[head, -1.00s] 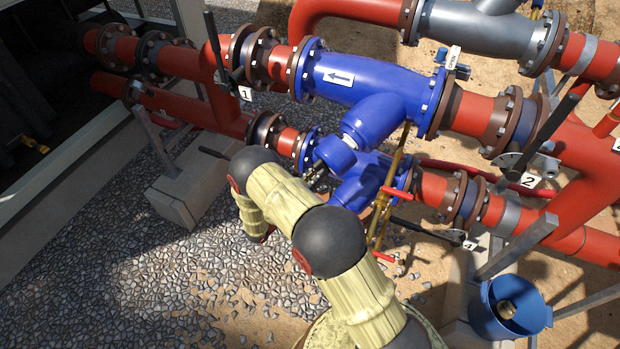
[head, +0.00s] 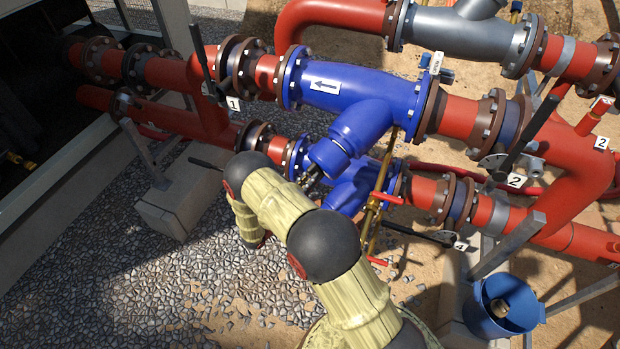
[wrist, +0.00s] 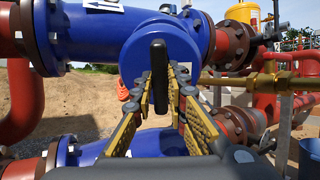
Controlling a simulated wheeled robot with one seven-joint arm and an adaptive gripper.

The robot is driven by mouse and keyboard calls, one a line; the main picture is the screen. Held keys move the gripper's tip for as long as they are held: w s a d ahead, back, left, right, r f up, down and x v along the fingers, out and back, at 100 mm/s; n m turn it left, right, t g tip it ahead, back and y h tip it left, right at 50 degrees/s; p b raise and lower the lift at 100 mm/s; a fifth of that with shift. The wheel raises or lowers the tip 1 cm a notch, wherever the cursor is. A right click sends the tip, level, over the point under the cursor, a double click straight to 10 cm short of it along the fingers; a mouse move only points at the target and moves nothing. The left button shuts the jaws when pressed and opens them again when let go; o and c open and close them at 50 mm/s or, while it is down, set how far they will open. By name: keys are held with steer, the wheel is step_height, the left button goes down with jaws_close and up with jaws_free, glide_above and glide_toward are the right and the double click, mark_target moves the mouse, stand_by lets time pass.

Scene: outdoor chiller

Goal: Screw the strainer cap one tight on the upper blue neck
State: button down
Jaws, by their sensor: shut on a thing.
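The strainer cap (head: 328,157) is a blue disc at the lower end of the upper blue neck (head: 358,126) in the head view. In the wrist view the cap (wrist: 153,45) faces me, with a dark upright bar handle (wrist: 158,80) across it. It sits in line with the neck; whether it is fully seated cannot be told. My gripper (wrist: 160,95) has its yellow-padded fingers on both sides of the bar and is shut on it. In the head view my gripper (head: 311,180) is small and partly hidden by my arm.
The lower blue strainer (head: 350,192) lies just below the cap. A brass pipe with red-handled valves (head: 385,198) stands close to its right. A blue bucket (head: 482,318) with a brass-coloured piece inside stands at the lower right. Gravel (head: 150,285) lies open at the lower left.

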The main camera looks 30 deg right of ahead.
mark_target(326, 158)
steer(key=shift+p+x, duration=0.4)
steer(key=shift+x, duration=0.85)
stand_by(0.4)
steer(key=m+b, duration=0.3)
steer(key=m, duration=0.2)
steer(key=shift+f+m, duration=0.1)
steer(key=shift+m, duration=0.2)
steer(key=m+b, duration=0.3)
steer(key=m, duration=0.3)
steer(key=shift+d+m, duration=0.1)
steer(key=shift+m, duration=0.6)
steer(key=shift+r, duration=0.25)
steer(key=shift+w+d+r, duration=0.1)
